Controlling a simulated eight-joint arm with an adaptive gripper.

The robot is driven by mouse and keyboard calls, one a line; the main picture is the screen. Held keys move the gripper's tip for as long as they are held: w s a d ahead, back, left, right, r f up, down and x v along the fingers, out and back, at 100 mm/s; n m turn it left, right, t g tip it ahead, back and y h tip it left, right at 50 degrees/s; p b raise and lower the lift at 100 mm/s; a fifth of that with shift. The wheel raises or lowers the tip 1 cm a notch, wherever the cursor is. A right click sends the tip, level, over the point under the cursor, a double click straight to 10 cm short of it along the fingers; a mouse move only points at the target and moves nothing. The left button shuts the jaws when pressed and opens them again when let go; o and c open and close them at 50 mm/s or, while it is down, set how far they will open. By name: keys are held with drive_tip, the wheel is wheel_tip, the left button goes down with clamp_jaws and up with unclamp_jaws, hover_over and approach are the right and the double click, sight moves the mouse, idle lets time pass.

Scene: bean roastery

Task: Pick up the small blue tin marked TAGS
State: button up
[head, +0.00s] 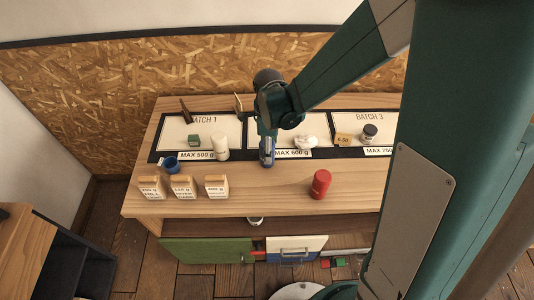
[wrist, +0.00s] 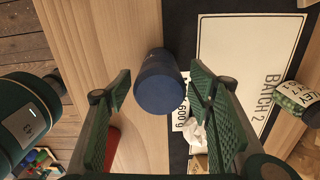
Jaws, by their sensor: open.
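A small blue tin (head: 267,158) stands at the front edge of the dark mat, beside the MAX 600 g label. In the wrist view the blue tin (wrist: 160,84) lies between my two fingers, with no marking readable on the side that shows. My gripper (head: 267,140) is above and around it in the head view and partly covers it. In the wrist view my gripper (wrist: 158,88) is open, with a gap showing on either side of the tin.
A red can (head: 320,184) stands front right. Crumpled white paper (head: 306,142) lies right of my gripper. A labelled green jar (wrist: 296,97) is behind the tin. A blue cup-like thing (head: 171,164), a white cylinder (head: 221,147) and several bags (head: 184,187) stand left.

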drive_tip(key=shift+f, duration=0.1)
drive_tip(key=shift+a+f, duration=0.2)
drive_tip(key=shift+f, duration=2.3)
drive_tip(key=c, duration=1.1)
